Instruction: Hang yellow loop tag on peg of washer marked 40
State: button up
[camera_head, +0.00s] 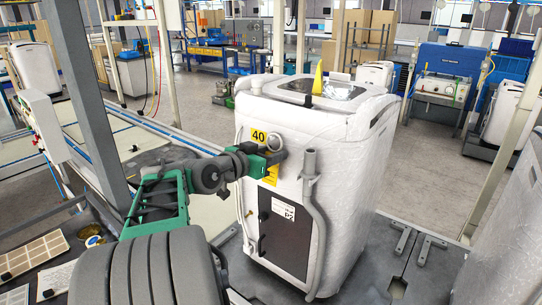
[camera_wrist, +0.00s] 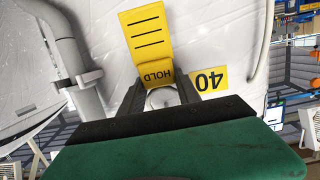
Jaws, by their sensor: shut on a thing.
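The washer marked 40 (camera_head: 345,135) is a white, plastic-wrapped machine at the centre of the head view. Its yellow 40 label (camera_head: 258,136) is on the front, upper left; the label also shows in the wrist view (camera_wrist: 209,80). My gripper (camera_head: 278,156) is at the washer's front, just below and right of the label. In the wrist view my dark fingers (camera_wrist: 161,88) are shut on the yellow loop tag (camera_wrist: 148,32), which reads HOLD. The tag lies close to the washer's front. A pale round shape shows between the fingers; I cannot tell whether it is the peg. Tag contact with the peg is unclear.
A grey pipe (camera_head: 312,210) runs down the washer's front, right of my gripper. A dark panel (camera_head: 284,235) sits lower on the front. A grey post (camera_head: 85,90) stands at left. Another white machine (camera_head: 505,235) is at the right edge.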

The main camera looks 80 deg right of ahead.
dwell(0.4)
jog(key=o, duration=1.4)
